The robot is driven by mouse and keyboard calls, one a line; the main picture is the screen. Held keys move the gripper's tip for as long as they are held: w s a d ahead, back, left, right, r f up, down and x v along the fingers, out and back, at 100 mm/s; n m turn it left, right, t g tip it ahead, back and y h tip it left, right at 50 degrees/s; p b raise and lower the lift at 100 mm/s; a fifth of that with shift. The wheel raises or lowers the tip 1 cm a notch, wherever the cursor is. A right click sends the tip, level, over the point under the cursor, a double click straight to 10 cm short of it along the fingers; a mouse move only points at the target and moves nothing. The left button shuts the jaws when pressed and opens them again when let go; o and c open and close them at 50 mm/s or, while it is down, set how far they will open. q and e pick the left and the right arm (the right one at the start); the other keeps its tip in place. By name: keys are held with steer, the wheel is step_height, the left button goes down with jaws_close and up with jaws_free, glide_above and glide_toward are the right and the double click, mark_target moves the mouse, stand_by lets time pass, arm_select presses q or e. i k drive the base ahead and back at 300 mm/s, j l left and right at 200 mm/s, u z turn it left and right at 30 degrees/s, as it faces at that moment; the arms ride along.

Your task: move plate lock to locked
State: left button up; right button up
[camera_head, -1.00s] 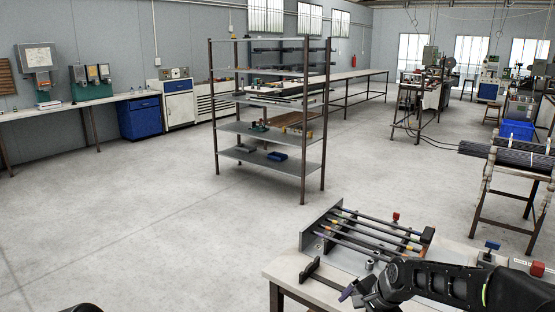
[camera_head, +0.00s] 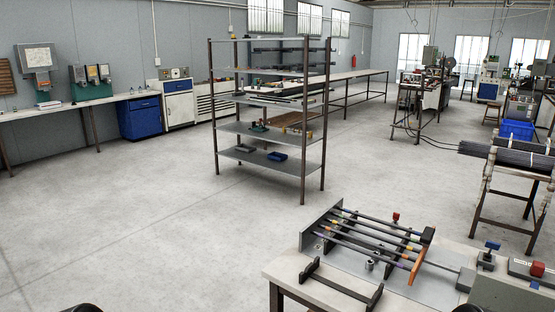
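The rod fixture stands on the bench at the lower right, with an upright grey plate (camera_head: 321,224) at its left end. Several dark rods (camera_head: 365,237) with coloured bands run from that plate to a dark end bar with an orange part (camera_head: 418,262). A red knob (camera_head: 396,217) stands behind the rods. A blue-handled part (camera_head: 491,246) and a red block with a pale label (camera_head: 532,269) are to the right. I cannot tell which part is the plate lock or its state. Neither gripper is in view; only dark rounded parts show at the bottom edge.
A black bracket (camera_head: 340,284) lies along the bench's front. A pale bench top (camera_head: 285,272) carries the fixture. A tall metal shelf (camera_head: 262,184) stands behind. A rack of dark rods (camera_head: 492,151) is at the right. The floor at left is clear.

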mark_target(491, 245)
steer(key=z, duration=1.35)
steer(key=i+j+z, duration=0.1)
steer(key=j+z, duration=0.15)
steer(key=z, duration=0.15)
steer(key=j+z, duration=0.35)
steer(key=i+j+z, duration=0.1)
steer(key=j+z, duration=0.15)
steer(key=z, duration=0.15)
